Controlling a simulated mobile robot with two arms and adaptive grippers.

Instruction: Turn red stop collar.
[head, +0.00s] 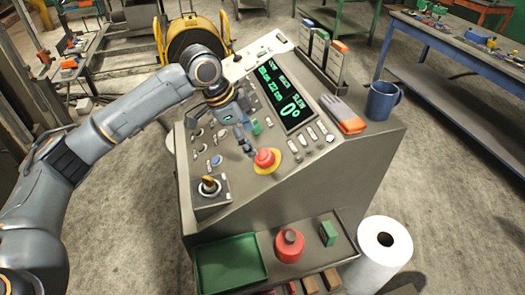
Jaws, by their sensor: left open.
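The red stop collar (265,157) is a round red knob on a yellow disc, low on the sloping face of the grey control console (290,175). My left arm reaches in from the left over the console. My left gripper (249,148) points down toward the console face, with its fingertips just up and left of the red knob. It is open and I see nothing held in it. I cannot tell whether a fingertip touches the knob. My right gripper is not in view.
A green display (283,90) and small switches surround the knob. A black joystick box (209,190) sits at lower left. A glove (344,115) and blue mug (383,100) stand right.

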